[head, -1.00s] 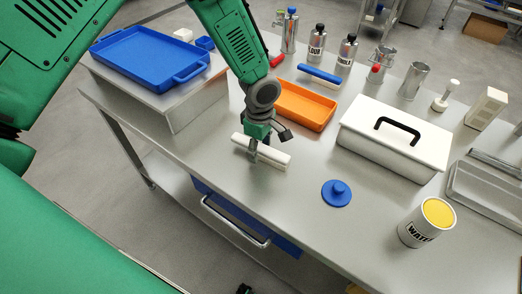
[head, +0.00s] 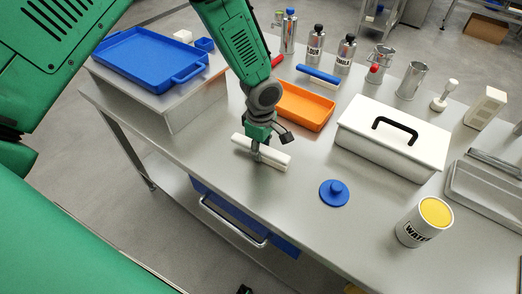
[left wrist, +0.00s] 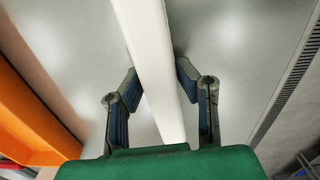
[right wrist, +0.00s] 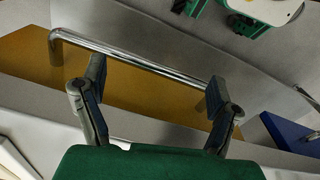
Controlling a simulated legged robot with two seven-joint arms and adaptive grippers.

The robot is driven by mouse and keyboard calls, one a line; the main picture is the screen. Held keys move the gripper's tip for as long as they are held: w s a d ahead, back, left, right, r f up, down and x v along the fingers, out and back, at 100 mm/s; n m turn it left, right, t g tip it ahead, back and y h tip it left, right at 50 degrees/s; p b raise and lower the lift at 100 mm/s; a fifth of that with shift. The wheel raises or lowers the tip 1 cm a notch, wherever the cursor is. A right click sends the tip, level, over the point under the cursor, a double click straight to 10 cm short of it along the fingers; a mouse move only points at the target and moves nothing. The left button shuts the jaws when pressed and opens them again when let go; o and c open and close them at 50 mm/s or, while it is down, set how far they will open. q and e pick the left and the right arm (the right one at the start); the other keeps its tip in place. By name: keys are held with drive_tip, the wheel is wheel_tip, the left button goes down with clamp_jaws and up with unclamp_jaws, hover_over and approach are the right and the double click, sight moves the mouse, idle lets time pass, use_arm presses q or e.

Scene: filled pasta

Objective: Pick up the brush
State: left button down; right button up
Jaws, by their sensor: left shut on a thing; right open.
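The brush, a long white bar (head: 275,161), is at the near edge of the steel table, below the orange tray. My left gripper (head: 257,152) comes down on it from above and is shut on it near its middle. In the left wrist view the white bar (left wrist: 150,55) runs between the two fingers (left wrist: 157,88). I cannot tell whether it touches the table. My right gripper (right wrist: 155,88) is open, with a metal bar handle (right wrist: 130,54) in front of its fingers. The right gripper is not clear in the head view.
A white-lidded box (head: 395,130), a blue knobbed disc (head: 334,193) and a can (head: 425,222) stand to the right. A raised stand holds a blue tray (head: 150,57) at left.

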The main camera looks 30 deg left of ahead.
sight(261, 147)
use_arm(q)
drive_tip(key=shift+d+r, duration=0.25)
drive_tip(key=shift+d, duration=0.05)
drive_tip(key=r, duration=0.6)
drive_tip(key=a+r, duration=0.1)
drive_tip(key=r, duration=0.2)
drive_tip(key=shift+d+r, duration=0.15)
drive_tip(key=shift+r, duration=0.35)
drive_tip(key=shift+d+r, duration=0.1)
drive_tip(key=shift+d, duration=0.2)
drive_tip(key=c, duration=2.2)
unclamp_jaws()
drive_tip(key=shift+a, duration=0.4)
drive_tip(key=shift+d, duration=0.15)
